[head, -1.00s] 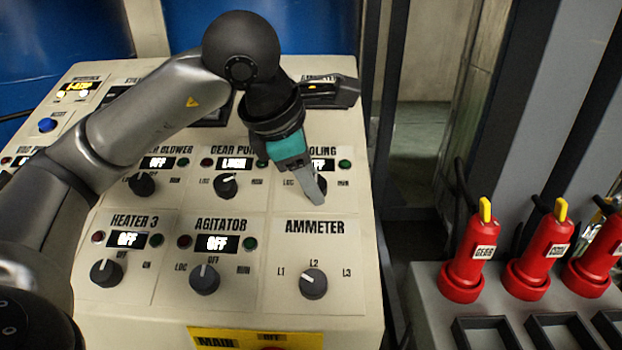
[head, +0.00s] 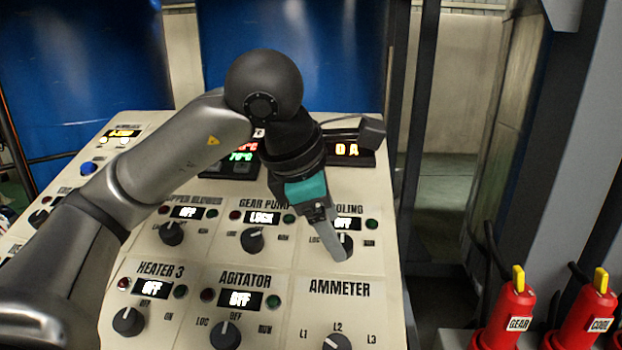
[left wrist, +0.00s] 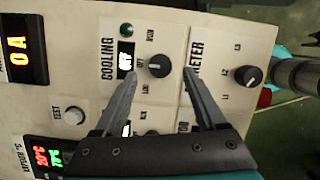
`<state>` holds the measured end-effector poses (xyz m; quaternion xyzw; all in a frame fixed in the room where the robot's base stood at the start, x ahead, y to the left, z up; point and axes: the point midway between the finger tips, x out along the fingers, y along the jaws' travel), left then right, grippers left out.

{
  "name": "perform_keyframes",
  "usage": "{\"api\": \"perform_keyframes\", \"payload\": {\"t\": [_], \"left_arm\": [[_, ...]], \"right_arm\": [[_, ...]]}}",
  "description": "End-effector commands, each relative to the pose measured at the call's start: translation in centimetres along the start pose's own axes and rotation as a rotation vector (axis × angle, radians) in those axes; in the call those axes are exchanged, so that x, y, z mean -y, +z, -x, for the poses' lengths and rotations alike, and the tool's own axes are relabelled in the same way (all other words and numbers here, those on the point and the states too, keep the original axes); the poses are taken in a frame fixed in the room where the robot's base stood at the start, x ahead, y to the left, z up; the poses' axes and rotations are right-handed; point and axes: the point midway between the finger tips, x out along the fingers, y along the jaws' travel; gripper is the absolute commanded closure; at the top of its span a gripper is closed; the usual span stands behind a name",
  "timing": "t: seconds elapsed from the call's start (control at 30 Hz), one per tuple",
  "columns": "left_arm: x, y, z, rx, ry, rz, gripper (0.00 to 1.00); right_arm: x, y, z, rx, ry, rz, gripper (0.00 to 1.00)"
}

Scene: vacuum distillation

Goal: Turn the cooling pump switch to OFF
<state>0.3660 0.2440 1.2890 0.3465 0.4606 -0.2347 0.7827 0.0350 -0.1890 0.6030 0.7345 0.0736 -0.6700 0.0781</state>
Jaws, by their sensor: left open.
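The cooling pump switch (head: 346,243) is a black rotary knob on the control panel, partly hidden behind my left gripper in the head view. The display (head: 343,223) above it reads OFF. In the left wrist view the knob (left wrist: 159,66) shows whole, and its white mark points toward the OFF label. My left gripper (head: 338,252) is open at this knob. In the left wrist view its two fingertips (left wrist: 162,72) stand on either side of the knob, apart from it, with nothing held. My right gripper is not in view.
The ammeter knob (head: 337,343) sits below, and the gear pump knob (head: 252,240) is to the left. Agitator (head: 226,335) and heater 3 (head: 128,321) knobs are lower left. Red yellow-topped units labelled GEAR (head: 508,320) and COOL (head: 588,322) stand to the right, beyond a gap.

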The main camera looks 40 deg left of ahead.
Motion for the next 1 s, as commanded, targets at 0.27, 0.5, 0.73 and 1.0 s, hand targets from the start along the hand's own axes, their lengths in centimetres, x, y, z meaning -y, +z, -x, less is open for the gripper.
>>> {"api": "perform_keyframes", "payload": {"t": [0.27, 0.5, 0.73, 1.0], "left_arm": [[-0.1, 0.2, 6.8, 0.006, 0.005, -0.001, 0.27], [-0.1, 0.1, 10.6, 0.002, 0.003, 0.000, 0.27], [-0.1, 0.0, 11.9, 0.001, 0.002, 0.001, 0.27], [0.0, 0.0, 11.9, 0.000, 0.000, 0.001, 0.27]], "right_arm": [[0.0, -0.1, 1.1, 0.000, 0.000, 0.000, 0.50], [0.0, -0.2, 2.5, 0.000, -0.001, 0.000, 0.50], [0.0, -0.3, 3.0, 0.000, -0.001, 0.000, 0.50], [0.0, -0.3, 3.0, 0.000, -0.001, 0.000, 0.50]]}}
